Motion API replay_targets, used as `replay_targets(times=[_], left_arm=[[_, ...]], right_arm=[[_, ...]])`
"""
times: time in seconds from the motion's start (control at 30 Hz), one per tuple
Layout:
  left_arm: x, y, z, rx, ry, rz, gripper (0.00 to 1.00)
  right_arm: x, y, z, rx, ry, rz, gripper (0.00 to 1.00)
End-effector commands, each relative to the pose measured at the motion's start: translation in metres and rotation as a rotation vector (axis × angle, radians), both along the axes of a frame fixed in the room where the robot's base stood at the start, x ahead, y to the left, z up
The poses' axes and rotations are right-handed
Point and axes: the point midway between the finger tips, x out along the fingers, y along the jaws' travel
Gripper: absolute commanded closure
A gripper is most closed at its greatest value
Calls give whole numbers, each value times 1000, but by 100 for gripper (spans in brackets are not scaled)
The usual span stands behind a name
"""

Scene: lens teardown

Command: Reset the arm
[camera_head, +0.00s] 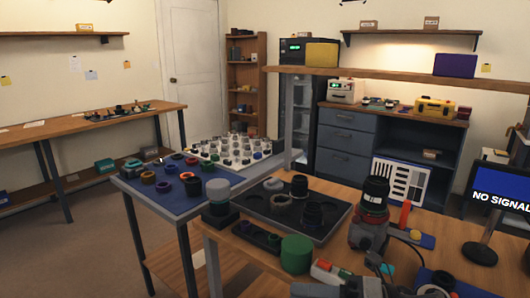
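On the wooden workbench (262,283), a black lens (374,196) stands upright on a grey and reddish holder (368,234). A dark tray (330,222) holds several round lens parts. A grey-topped dark cylinder (218,195) and a green cylinder (296,254) stand near the bench's left side.
A blue mat (150,186) with several coloured rings lies on a side table at left. A white board (212,160) with several small parts is behind it. A monitor (502,196) reading "NO SIGNAL" stands at right. An orange upright piece (405,214) is beside the lens.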

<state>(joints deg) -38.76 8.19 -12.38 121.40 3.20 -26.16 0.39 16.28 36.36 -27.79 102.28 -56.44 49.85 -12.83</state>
Motion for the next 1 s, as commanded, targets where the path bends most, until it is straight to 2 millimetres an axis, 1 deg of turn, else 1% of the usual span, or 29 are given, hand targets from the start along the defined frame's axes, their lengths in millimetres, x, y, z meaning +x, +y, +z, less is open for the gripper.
replay_targets(times=[0.03, 0.07, 0.1, 0.13, 0.17, 0.2, 0.27, 0.3, 0.37, 0.4, 0.5, 0.6, 0.7, 1.0], left_arm=[[0, 0, 0, 0, 2, 0, 9], [0, 0, -1, 0, 2, 0, 9], [-1, 0, -1, 1, 3, 0, 9], [-1, 0, -1, 1, 3, 0, 9], [-1, 0, -1, 0, 4, 0, 9], [-1, 0, -1, 0, 4, 0, 9], [-1, 0, -2, 0, 5, 0, 9], [-1, 0, -2, 0, 5, 0, 9], [-1, 0, -2, 0, 5, 0, 9], [-1, 0, -2, 0, 5, 0, 9], [-1, 0, -2, 1, 6, 0, 9], [-1, 0, -2, 1, 6, 0, 9], [-1, 0, -2, 1, 6, 0, 9], [-1, 0, -2, 0, 5, 0, 9]], right_arm=[[-4, 8, 2, 186, 152, -103, 59], [-2, 7, 2, 286, 243, -172, 59], [0, 2, -1, 413, 376, -268, 59], [2, -4, -6, 504, 480, -342, 59], [3, -11, -15, 589, 591, -418, 59], [2, -22, -32, 695, 743, -522, 59], [-6, -39, -65, 836, 982, -679, 59], [-16, -49, -90, 917, 1142, -782, 59], [-36, -60, -124, 1007, 1351, -911, 59], [-50, -64, -144, 1049, 1468, -982, 59], [-85, -68, -180, 1120, 1701, -1116, 59], [-110, -69, -199, 1154, 1846, -1195, 59], [-122, -68, -208, 1166, 1916, -1231, 59], [-124, -68, -209, 1166, 1926, -1237, 59]])
